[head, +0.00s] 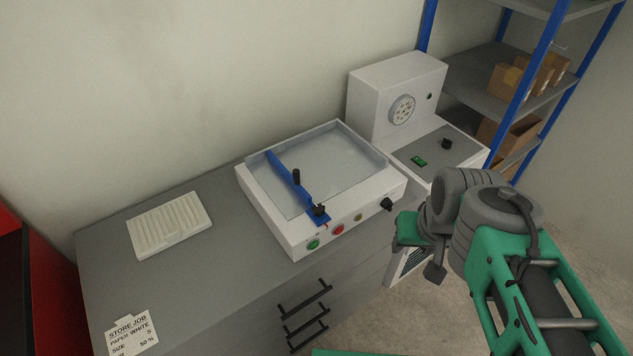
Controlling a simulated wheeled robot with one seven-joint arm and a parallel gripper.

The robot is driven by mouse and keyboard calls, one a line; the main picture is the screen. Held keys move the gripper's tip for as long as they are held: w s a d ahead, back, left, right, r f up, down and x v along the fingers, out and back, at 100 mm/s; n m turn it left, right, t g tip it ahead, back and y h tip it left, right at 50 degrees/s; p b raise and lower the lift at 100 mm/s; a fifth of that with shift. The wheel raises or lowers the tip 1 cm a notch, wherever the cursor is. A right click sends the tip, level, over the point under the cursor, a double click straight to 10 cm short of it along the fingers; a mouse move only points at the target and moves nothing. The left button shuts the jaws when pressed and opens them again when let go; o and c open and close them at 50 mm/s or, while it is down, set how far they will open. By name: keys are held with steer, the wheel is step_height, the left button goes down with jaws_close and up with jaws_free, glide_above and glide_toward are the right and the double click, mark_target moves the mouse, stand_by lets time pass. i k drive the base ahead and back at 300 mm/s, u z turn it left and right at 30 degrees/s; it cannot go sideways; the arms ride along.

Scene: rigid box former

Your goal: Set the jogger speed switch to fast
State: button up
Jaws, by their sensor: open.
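The jogger (275,226) is a white box with a shallow grey tray on top, standing on the grey cabinet. Its front face carries a green button (313,244), a red button (338,229), a small brownish button or lamp (358,217) and, at the right end, a black knob (387,204). The knob looks like the speed switch; its markings and setting are too small to read. My gripper (420,252) is open and appears empty, in front of and to the right of the knob, apart from it in the picture. My wrist partly hides its fingers.
A blue bar with black knobs (290,183) crosses the jogger tray. A white machine (372,100) with a dial, green switch and black knob stands behind right. A ribbed white block (169,225) and a job card (133,333) lie left. Shelving (480,80) stands right.

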mark_target(386, 204)
steer(key=u, duration=0.65)
steer(key=k, duration=0.55)
steer(key=u, duration=0.65)
